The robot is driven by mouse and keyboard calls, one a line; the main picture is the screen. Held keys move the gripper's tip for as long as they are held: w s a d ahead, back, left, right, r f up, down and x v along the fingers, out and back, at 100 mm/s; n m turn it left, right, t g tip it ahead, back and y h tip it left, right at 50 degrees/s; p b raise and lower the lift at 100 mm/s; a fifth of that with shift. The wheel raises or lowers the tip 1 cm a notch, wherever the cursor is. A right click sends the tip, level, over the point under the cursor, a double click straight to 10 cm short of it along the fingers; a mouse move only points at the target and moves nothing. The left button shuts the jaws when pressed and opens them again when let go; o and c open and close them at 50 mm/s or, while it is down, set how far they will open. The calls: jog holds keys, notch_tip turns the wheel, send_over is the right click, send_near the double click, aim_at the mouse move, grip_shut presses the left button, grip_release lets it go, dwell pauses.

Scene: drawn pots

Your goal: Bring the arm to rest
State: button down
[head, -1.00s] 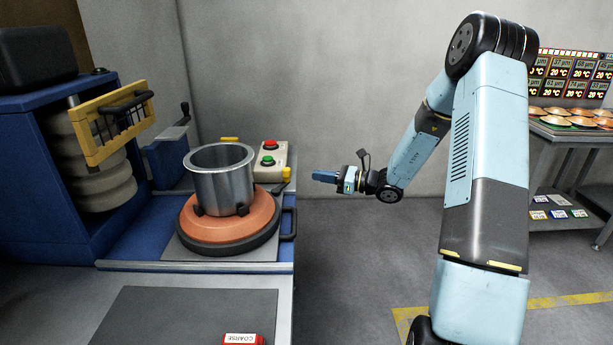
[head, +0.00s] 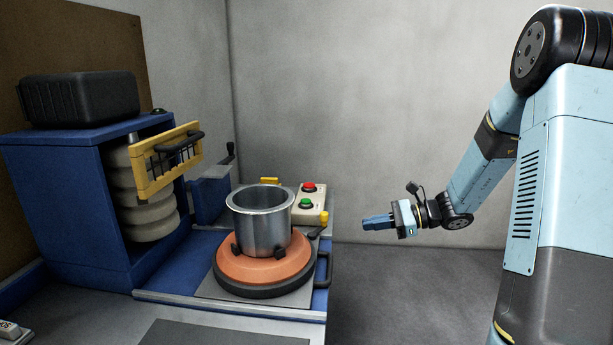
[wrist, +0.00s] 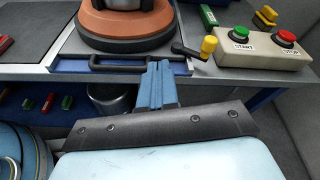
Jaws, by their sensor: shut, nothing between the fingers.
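My gripper (head: 378,222) is in the air to the right of the blue machine, pointing left toward the pot. Its fingers are together and empty. The wrist view shows the closed blue fingers (wrist: 157,84) in front of the black handle at the machine's edge, apart from the pot. The metal pot (head: 261,222) stands upright on the round orange and black base (head: 264,272). My arm reaches in from the right of the head view.
A control box (head: 308,202) with red and green buttons stands behind the pot. A yellow-knobbed crank (wrist: 207,45) sticks out near the fingers in the wrist view. A yellow guard (head: 165,165) is raised at left. Floor to the right is open.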

jog(key=s+d+r+n+t+h, duration=0.1)
jog(key=s+r+n+h, duration=0.4)
jog(key=s, duration=0.4)
jog(key=s+d+r+n+t+h, duration=0.1)
jog(key=s+r+n+h, duration=0.3)
jog(key=s, duration=0.6)
jog(key=s+d+r+n+h, duration=0.2)
jog(key=s+r+n+h, duration=0.3)
jog(key=s+n, duration=0.3)
jog(key=shift+s+r+t+h, duration=0.3)
jog(key=shift+s+r+t, duration=0.1)
jog(key=shift+s+r, duration=0.4)
